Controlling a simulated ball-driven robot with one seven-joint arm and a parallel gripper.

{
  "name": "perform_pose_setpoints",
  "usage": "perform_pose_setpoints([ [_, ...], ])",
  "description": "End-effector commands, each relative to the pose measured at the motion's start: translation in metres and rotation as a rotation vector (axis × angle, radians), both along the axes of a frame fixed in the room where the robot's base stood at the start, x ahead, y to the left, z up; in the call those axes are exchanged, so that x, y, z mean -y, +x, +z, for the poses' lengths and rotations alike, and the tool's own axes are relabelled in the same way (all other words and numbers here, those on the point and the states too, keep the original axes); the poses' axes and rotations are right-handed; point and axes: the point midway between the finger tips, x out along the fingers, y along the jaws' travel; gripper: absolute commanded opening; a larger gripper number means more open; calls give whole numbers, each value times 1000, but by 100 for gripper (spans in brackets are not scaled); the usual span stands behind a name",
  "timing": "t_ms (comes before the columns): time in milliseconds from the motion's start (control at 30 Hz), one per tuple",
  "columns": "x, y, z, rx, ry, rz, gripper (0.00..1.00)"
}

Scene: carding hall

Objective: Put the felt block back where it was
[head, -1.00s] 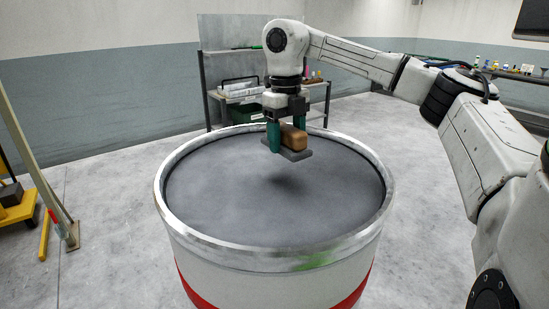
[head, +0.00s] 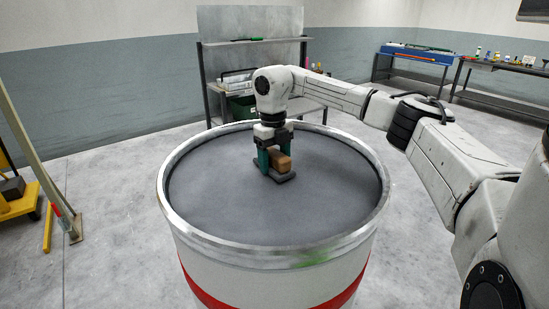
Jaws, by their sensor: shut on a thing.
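The felt block has a brown upper part (head: 281,162) and a dark grey pad beneath it. It is at the middle of the round grey top of a drum (head: 225,205), level and on or just above that surface; I cannot tell whether it touches. My gripper (head: 273,160), with green fingers, points down and is shut on the block. The far finger is partly hidden by the block and gripper.
The drum has a raised metal rim (head: 190,227) with a green smear at the front. A shelf unit (head: 250,42) stands behind it, a workbench (head: 500,66) at the back right, and a yellow cart (head: 18,205) at the left. The drum top around the block is clear.

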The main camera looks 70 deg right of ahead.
Motion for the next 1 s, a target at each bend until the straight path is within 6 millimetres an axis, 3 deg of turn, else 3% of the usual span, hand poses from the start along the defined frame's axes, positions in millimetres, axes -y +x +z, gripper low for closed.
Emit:
perform_pose_setpoints([
  [33, 0, 0, -1, 0, 0, 0, 14],
  [67, 0, 0, -1, 0, 0, 0, 64],
  [300, 0, 0, -1, -1, 1, 1, 87],
  [667, 0, 0, 5, -1, -1, 0, 88],
  [767, 1, 1, 17, 1, -3, 1, 88],
  [1000, 2, 4, 66, 0, -4, 0, 88],
])
